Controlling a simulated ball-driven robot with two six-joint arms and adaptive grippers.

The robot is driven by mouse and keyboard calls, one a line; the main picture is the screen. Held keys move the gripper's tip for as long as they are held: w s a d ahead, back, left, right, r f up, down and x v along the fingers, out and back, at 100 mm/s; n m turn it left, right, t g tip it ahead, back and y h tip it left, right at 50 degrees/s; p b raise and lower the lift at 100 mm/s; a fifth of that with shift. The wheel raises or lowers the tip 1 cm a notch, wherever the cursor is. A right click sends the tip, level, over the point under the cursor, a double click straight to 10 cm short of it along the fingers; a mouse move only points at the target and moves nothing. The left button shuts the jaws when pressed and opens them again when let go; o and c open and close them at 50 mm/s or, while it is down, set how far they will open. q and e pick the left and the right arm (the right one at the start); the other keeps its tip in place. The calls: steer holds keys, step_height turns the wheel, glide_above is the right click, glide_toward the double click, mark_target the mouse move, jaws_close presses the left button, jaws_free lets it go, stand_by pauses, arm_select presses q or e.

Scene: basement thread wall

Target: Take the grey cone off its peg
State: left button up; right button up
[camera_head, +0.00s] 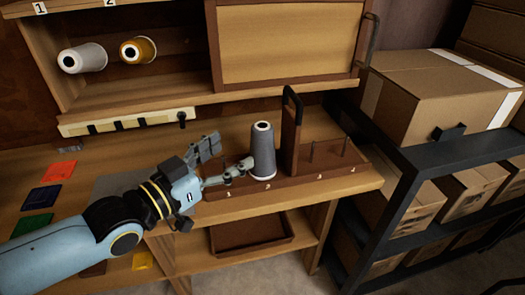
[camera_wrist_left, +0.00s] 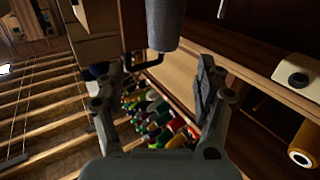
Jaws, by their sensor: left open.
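The grey cone (camera_head: 263,155) stands upright in a brown wooden peg carrier (camera_head: 224,191), left of its tall handle, near the number 2. Its peg is hidden inside it. My left gripper (camera_head: 224,160) is open, just left of the cone; one finger is up and back, the other points at the cone's lower side. I cannot tell whether that finger touches it. In the left wrist view the cone (camera_wrist_left: 165,25) shows at the top, between and beyond the open fingers (camera_wrist_left: 165,75). My right gripper is not in view.
Thin bare pegs (camera_head: 329,149) stand right of the carrier handle (camera_head: 291,130). A pale grey cone (camera_head: 88,57) and an orange cone (camera_head: 145,49) lie in the cubby above. A shelf edge (camera_head: 240,97) overhangs behind. A dark rack with cardboard boxes (camera_head: 440,85) stands right.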

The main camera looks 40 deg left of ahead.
mark_target(255, 132)
arm_select(q)
steer(key=w, duration=0.1)
steer(key=w+b, duration=0.1)
steer(key=w, duration=0.2)
steer(key=shift+w+d, duration=0.25)
steer(key=shift+w, duration=0.15)
steer(key=shift+w+r+b, duration=0.15)
steer(key=shift+w+b, duration=0.25)
steer(key=shift+w, duration=0.2)
steer(key=w, duration=0.2)
steer(key=w+p, duration=0.1)
steer(key=w, duration=0.1)
steer(key=shift+w+r, duration=0.1)
steer(key=shift+r, duration=0.15)
steer(key=shift+w+d+f, duration=0.1)
steer(key=shift+w, duration=0.15)
jaws_close()
